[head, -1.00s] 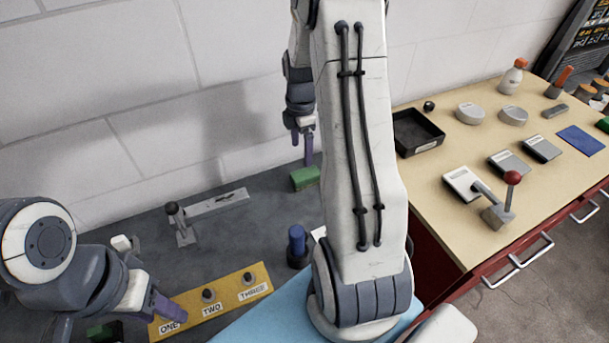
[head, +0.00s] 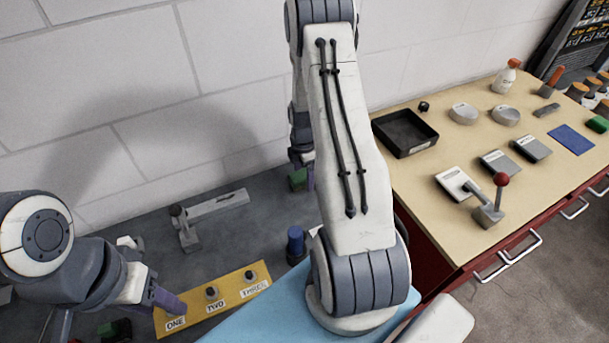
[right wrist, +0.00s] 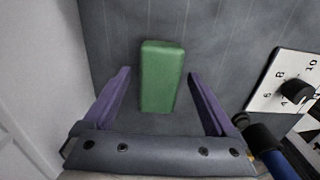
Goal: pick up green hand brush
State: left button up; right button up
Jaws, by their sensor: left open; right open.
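The green hand brush (head: 297,180) lies on the dark grey bench near the wall, partly hidden by my right arm. In the right wrist view it is a plain green block (right wrist: 162,77), lengthwise between the two purple fingers. My right gripper (right wrist: 159,74) is open, with a finger on either side of the brush and a gap on both sides. I cannot tell its exact height over the brush. My left gripper (head: 165,300) is at the lower left, by the yellow plate, away from the brush.
A dial panel (right wrist: 290,85) and a blue-handled thing (right wrist: 275,155) are right of the brush in the wrist view. A yellow numbered plate (head: 240,285), a blue knob (head: 296,242) and a grey lever (head: 183,230) stand on the bench. The wall is close behind.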

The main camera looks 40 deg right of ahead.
jog(key=shift+f, duration=0.25)
dwell(0.5)
grip_shut()
jog(key=shift+r, duration=0.1)
jog(key=shift+r, duration=0.4)
jog(key=r, duration=0.1)
jog(key=r+b, duration=0.2)
jog(key=r, duration=0.1)
jog(key=shift+s+d, duration=0.15)
jog(key=shift+s, duration=0.2)
jog(key=s+d+r+b, duration=0.1)
jog(key=s+r+b, duration=0.2)
jog(key=s+r, duration=0.3)
jog(key=s, duration=0.4)
jog(key=shift+s+d+r, duration=0.25)
jog(key=shift+s+d, duration=0.15)
